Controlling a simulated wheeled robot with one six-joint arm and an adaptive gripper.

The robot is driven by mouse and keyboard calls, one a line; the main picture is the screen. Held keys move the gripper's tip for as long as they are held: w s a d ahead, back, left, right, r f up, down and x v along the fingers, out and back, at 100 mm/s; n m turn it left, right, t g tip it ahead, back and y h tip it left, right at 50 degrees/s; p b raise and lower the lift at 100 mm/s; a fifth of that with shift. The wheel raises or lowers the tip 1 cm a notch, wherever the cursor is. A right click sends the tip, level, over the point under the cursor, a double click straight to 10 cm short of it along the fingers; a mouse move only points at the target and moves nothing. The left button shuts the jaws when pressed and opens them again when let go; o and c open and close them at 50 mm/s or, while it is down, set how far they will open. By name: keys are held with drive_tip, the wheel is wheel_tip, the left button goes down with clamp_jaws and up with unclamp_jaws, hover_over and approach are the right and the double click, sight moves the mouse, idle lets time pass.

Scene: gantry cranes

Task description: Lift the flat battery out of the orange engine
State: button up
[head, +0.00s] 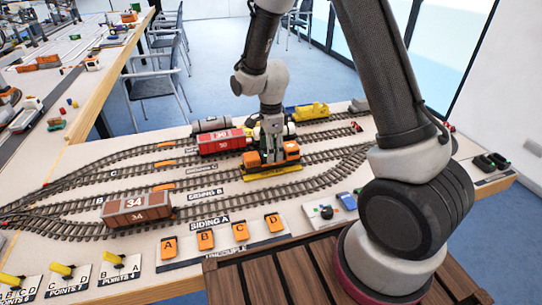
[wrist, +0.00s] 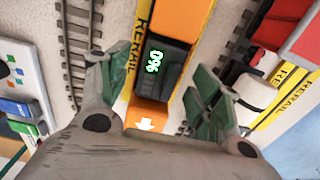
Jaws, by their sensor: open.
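The orange engine (head: 291,150) stands on a track by a yellow rerail plate (head: 272,174) in the head view. In the wrist view the engine (wrist: 187,22) runs up the middle of the picture. The flat battery (wrist: 163,75) is a dark block seated in its top, with a green "0%" on it. My gripper (head: 270,150) points down over the engine. In the wrist view my gripper (wrist: 152,85) is open and empty, with one green-padded finger on each side of the engine. I cannot tell whether the fingers touch it. My gripper hides the battery in the head view.
A red wagon (head: 220,141) stands just left of the engine, with a grey tank wagon (head: 211,124) behind it. A yellow engine (head: 309,110) is farther back. A brown wagon (head: 138,209) stands front left. A white panel (head: 326,212) with a blue block (head: 347,201) lies front right.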

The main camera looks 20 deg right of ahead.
drive_tip(key=shift+f, duration=0.45)
drive_tip(key=shift+c, duration=0.4)
drive_tip(key=shift+r, duration=0.1)
drive_tip(key=c, duration=1.1)
